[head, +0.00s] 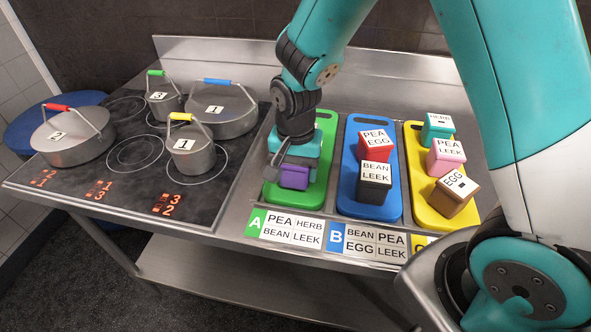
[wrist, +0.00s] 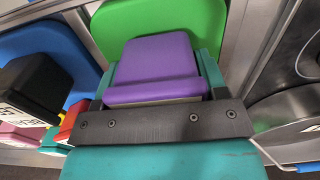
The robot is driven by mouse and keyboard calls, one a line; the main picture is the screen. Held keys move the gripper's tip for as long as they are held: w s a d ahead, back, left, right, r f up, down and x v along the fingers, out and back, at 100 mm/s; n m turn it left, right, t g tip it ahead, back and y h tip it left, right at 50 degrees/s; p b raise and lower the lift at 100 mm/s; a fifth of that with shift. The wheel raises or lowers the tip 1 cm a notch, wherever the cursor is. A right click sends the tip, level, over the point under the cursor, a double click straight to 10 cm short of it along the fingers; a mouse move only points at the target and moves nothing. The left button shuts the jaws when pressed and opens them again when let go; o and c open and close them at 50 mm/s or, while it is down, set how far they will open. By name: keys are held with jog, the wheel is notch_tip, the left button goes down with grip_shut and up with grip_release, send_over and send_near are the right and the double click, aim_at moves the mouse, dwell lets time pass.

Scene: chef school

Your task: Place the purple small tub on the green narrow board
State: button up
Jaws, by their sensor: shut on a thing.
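The purple small tub (head: 294,176) is between the fingers of my gripper (head: 290,165), which is shut on it. In the wrist view the purple tub (wrist: 155,68) fills the space between the teal fingers. The green narrow board (head: 317,187) lies on the steel counter at the left of the boards, and the tub is over its front half. The green board also shows behind the tub in the wrist view (wrist: 196,22). I cannot tell whether the tub's underside touches the board.
To the right, a blue board (head: 350,200) bears red and black tubs, and a yellow board (head: 416,142) bears teal, pink and brown tubs. Several lidded pots, one a small pot (head: 190,155) with a yellow handle, stand on the stove at left. Label cards (head: 293,229) lie in front.

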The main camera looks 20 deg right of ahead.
jog(key=shift+f, duration=0.4)
jog(key=shift+f, duration=0.15)
jog(key=o, duration=1)
jog(key=shift+o, duration=0.2)
notch_tip(320, 180, up, 12)
jog(key=shift+b, duration=0.5)
jog(key=s+a+r+n+y, duration=0.2)
jog(key=s+r+n, duration=0.1)
jog(key=s+n, duration=0.4)
jog(key=s+a+r+n+y, duration=0.2)
jog(key=s+r+n, duration=0.2)
jog(key=s+n, duration=0.3)
jog(key=s, duration=0.4)
jog(key=shift+s+a, duration=0.3)
